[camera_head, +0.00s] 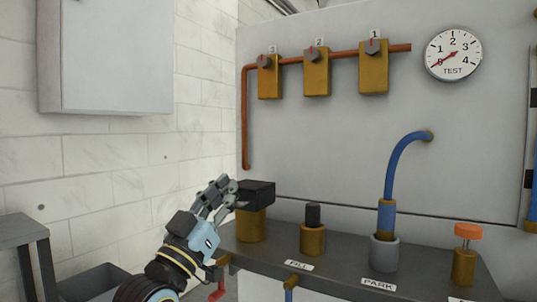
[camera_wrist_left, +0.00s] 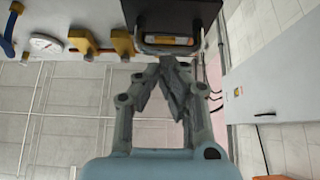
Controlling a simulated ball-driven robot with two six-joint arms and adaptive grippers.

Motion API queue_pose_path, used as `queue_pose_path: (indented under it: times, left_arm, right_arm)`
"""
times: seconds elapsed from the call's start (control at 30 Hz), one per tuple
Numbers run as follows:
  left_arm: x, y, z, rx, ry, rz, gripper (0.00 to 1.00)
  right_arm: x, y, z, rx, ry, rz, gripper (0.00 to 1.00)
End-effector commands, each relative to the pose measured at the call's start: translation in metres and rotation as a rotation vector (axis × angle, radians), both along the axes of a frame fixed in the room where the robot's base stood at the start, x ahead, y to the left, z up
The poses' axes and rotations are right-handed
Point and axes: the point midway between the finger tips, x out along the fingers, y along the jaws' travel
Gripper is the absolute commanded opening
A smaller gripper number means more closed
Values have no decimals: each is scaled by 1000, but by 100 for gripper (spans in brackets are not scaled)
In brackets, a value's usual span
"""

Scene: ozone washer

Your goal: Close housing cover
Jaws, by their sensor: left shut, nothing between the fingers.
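The housing (camera_head: 251,226) is a brass cylinder at the left end of the dark bench, with a black cover (camera_head: 258,190) at its top. In the left wrist view, the black cover (camera_wrist_left: 175,14) fills the top middle. My right gripper is not in view.
A brass holder with a black top (camera_head: 313,238), a blue hose (camera_head: 400,160) in a grey socket, and an orange-topped valve (camera_head: 465,250) stand to the right. Numbered brass valves (camera_head: 317,78) and a gauge (camera_head: 453,54) are on the panel. A grey stand (camera_head: 22,230) is at left.

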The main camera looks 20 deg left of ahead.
Motion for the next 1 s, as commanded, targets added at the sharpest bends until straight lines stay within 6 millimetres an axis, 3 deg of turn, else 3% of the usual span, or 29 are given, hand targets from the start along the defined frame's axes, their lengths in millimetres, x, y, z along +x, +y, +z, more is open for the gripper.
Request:
queue_pose_path:
  times: [0.4,1.0]
  left_arm:
    - [-6,0,-19,1,3,1,0]
    - [-6,1,-26,1,14,1,0]
  right_arm:
    - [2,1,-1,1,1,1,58]
    - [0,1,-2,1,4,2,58]
